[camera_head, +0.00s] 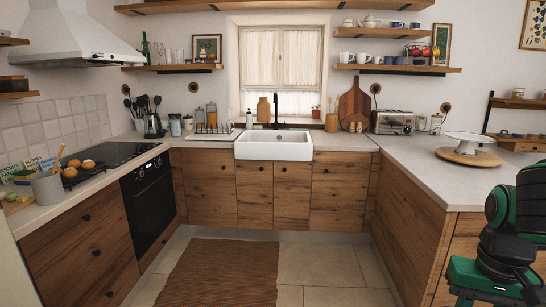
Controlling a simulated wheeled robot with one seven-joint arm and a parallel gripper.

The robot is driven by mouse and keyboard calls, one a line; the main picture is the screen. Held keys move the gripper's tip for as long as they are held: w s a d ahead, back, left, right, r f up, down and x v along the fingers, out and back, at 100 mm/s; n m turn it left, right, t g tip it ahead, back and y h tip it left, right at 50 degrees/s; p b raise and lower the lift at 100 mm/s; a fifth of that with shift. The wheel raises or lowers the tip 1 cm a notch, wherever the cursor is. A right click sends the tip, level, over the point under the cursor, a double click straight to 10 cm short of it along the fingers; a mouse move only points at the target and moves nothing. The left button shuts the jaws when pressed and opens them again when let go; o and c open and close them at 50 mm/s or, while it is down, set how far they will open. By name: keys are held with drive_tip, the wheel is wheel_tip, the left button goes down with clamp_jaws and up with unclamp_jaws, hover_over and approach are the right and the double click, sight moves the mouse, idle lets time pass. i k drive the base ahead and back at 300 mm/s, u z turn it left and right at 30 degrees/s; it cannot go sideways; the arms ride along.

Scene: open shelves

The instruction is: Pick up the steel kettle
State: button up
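A small steel-and-black object (153,127) stands on the back left counter, in the corner beyond the stove. It looks like the steel kettle, but it is small and far off, so I cannot be sure. Black utensils rise just behind or beside it. Nothing of mine is near it. Green and black parts of my arm show at the lower right edge, in front of the right counter. My gripper's fingers cannot be made out in this view.
A black cooktop (100,158) with a muffin tray (82,176) lies along the left counter. A white sink (273,146) is at the back. A toaster (392,122) and a cake stand (469,146) are on the right. The floor around the brown rug (222,272) is clear.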

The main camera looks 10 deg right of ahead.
sight(152, 127)
drive_tip(key=z, duration=0.2)
drive_tip(key=i, duration=2.5)
drive_tip(key=u, duration=0.25)
drive_tip(key=i, duration=1.15)
drive_tip(key=u, duration=0.75)
drive_tip(key=i, duration=1.4)
drive_tip(key=u, duration=0.5)
